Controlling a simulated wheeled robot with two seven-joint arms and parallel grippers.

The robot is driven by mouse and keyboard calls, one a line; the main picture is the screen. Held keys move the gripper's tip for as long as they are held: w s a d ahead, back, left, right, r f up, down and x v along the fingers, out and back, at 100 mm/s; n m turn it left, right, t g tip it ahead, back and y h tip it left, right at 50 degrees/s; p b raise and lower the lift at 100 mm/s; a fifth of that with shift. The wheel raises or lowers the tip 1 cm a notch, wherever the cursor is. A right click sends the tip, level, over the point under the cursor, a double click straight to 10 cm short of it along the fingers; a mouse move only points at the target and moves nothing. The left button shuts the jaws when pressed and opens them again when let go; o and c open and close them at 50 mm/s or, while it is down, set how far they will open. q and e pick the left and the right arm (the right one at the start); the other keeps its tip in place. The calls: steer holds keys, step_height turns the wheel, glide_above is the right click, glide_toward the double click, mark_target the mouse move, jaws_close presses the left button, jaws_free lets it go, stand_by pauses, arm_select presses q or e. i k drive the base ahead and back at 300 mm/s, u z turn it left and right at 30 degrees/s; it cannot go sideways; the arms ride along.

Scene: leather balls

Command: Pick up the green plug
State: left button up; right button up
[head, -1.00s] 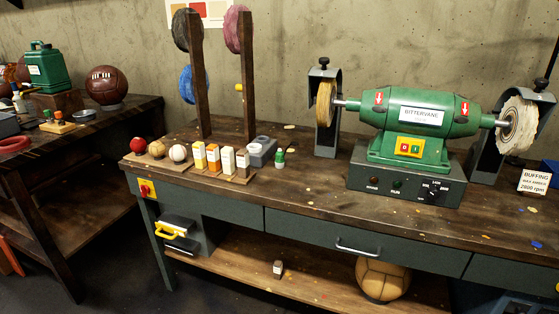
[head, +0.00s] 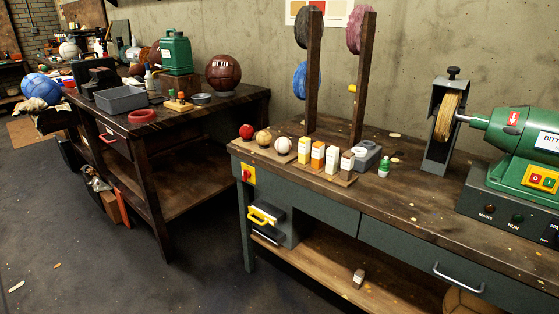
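On the left bench a small wooden block (head: 178,106) carries small coloured pegs. One of them, a small green plug (head: 172,94), stands upright at its left; an orange-topped peg is beside it. They are too small to make out in detail. On the right bench a small green and white item (head: 384,168), bottle-like, stands upright by a grey block. Neither of my grippers shows in the head view.
The left bench (head: 235,105) also holds a grey bin (head: 121,99), a red ring (head: 142,116), a green can (head: 175,52) and a brown ball (head: 223,72). The right bench (head: 410,205) bears a buffing machine (head: 525,135). Open floor (head: 90,250) lies at the front left.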

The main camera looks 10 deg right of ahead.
mark_target(383, 171)
steer(key=u, duration=0.65)
steer(key=i, duration=2.55)
steer(key=z, duration=2.5)
